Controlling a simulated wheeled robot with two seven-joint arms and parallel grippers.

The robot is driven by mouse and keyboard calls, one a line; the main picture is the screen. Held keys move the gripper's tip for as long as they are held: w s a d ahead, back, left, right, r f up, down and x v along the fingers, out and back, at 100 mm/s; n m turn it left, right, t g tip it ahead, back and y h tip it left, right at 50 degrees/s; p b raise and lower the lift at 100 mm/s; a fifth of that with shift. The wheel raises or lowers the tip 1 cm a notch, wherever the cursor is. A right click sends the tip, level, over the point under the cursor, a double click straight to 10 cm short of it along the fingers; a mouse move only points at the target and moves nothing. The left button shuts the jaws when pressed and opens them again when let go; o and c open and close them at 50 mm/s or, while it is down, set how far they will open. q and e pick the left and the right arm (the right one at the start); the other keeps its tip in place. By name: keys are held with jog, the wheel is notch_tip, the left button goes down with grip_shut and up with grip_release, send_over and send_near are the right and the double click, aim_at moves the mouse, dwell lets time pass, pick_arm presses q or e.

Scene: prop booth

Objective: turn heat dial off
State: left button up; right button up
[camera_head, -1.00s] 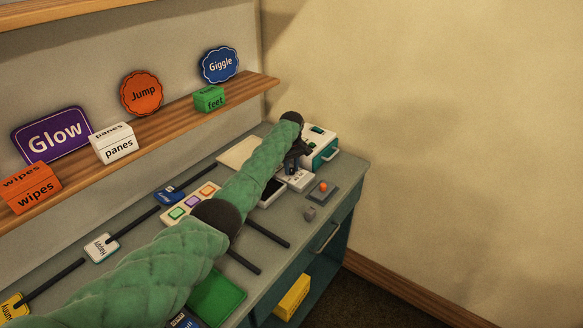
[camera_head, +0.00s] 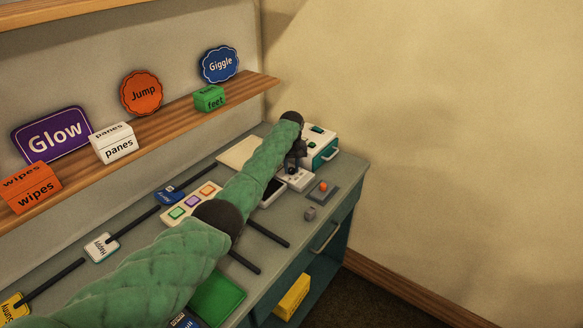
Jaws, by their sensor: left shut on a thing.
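My left arm, in green quilted padding, reaches across the counter from the lower left. My left gripper (camera_head: 292,168), small and dark, is at the white control unit (camera_head: 300,183) near the counter's far right end. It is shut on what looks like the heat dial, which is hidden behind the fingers. I cannot read the dial's position. My right gripper is not in view.
A white and teal box with a handle (camera_head: 325,154) stands just behind the gripper. A grey plate with an orange knob (camera_head: 323,187) and a small grey block (camera_head: 310,213) are to its right. A panel with coloured squares (camera_head: 190,203) lies left of my arm.

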aim_at(292, 169)
pick_arm(q)
jog(key=shift+r, duration=0.1)
jog(key=o, duration=1)
jog(key=shift+r, duration=0.1)
notch_tip(292, 169, up, 6)
jog(key=b, duration=0.2)
jog(key=shift+w+f+b, duration=0.1)
jog(key=shift+f+b, duration=0.1)
jog(key=shift+b, duration=0.1)
jog(key=shift+r, duration=0.9)
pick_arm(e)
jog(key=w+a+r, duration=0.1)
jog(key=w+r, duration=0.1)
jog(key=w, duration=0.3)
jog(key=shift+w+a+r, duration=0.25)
